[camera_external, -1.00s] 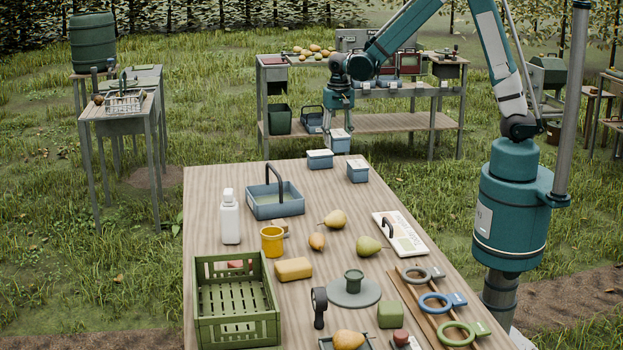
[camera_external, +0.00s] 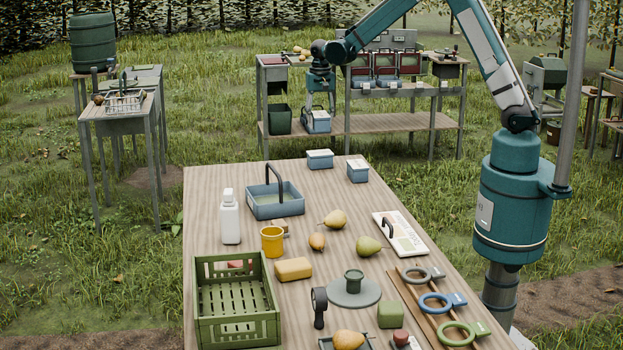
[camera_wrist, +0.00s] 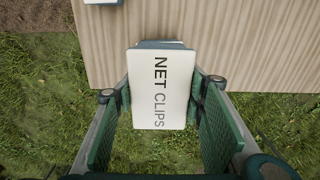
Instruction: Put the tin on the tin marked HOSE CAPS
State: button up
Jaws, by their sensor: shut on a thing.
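My gripper (camera_external: 319,105) is shut on a blue tin with a white lid (camera_wrist: 160,90), marked NET CLIPS in the wrist view. In the external view this held tin (camera_external: 316,122) hangs in the air around the table's far edge. Two similar blue tins with white lids stand on the far end of the table, a left one (camera_external: 320,159) and a right one (camera_external: 357,170). Their markings are too small to read, so I cannot tell which is HOSE CAPS. Part of a tin (camera_wrist: 102,2) shows at the wrist view's top edge.
The wooden table (camera_external: 215,190) holds a blue handled tray (camera_external: 275,209), a white bottle (camera_external: 230,218), a yellow mug (camera_external: 272,241), pears and a green crate (camera_external: 235,330). A workbench (camera_external: 400,122) stands behind. The tabletop around the two tins is mostly clear.

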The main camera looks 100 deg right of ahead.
jog(key=shift+f, duration=0.1)
send_over(320, 152)
jog(key=shift+a+f, duration=0.15)
jog(key=shift+f, duration=1.4)
jog(key=shift+a+f, duration=0.1)
jog(key=shift+f, duration=1.4)
jog(key=shift+w, duration=0.1)
jog(key=shift+f, duration=1.85)
jog(key=shift+f+b, duration=0.2)
jog(key=shift+b, duration=0.25)
jog(key=o, duration=1)
jog(key=shift+r, duration=0.1)
notch_tip(320, 152, up, 12)
jog(key=shift+r+p, duration=0.1)
jog(key=shift+p, duration=0.4)
